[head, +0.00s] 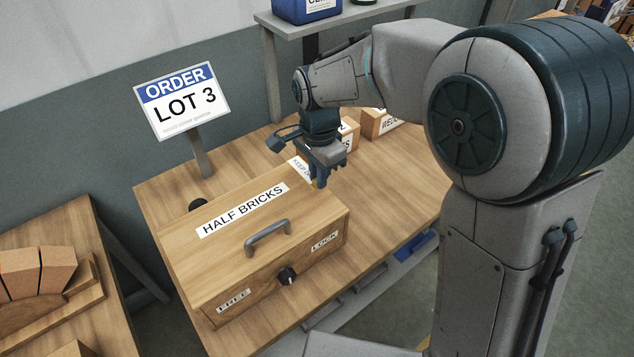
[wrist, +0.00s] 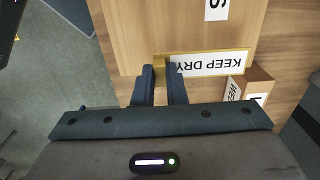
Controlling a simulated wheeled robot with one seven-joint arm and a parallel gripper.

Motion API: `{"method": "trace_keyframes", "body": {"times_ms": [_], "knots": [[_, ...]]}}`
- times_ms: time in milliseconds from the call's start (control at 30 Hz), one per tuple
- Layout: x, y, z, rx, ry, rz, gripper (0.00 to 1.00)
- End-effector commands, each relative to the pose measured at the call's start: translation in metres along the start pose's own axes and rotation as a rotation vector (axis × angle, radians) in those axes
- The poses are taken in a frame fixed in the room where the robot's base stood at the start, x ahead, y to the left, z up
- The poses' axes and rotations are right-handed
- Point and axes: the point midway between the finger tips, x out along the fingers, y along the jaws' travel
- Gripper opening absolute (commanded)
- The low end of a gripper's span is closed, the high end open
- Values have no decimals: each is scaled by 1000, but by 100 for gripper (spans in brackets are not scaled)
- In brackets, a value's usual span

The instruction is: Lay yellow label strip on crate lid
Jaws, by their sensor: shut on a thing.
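The label strip (wrist: 212,64) is a white "KEEP DRY" label with a yellow border. My gripper (wrist: 160,72) is shut on its yellow end in the wrist view. In the head view the strip (head: 299,168) shows partly behind my gripper (head: 319,183), by the right end of the crate's lid. The wooden crate (head: 225,290) has a lid (head: 215,262) marked "HALF BRICKS" with a grey handle (head: 268,238). Whether the strip touches the lid is hard to tell. A dark knob (head: 287,276) sits on the front between "FREE" and "LOCK" labels.
Small labelled boxes (head: 378,124) stand on the table (head: 160,200) behind my gripper; one box (wrist: 258,84) is close to the strip in the wrist view. An order sign (head: 182,100) reading "LOT 3" stands at the back left. Bare tabletop lies right of the crate.

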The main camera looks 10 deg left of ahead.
Motion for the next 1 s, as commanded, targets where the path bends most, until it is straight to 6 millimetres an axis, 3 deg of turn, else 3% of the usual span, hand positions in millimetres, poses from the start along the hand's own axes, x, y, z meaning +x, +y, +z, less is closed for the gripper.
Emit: {"method": "trace_keyframes", "body": {"times_ms": [333,733,767,800,1000], "knots": [[39,0,1,2,0,2,0],[46,0,1,2,0,0,0],[45,0,1,2,0,0,20],[44,0,1,2,0,0,31],[44,0,1,2,0,0,33]]}}
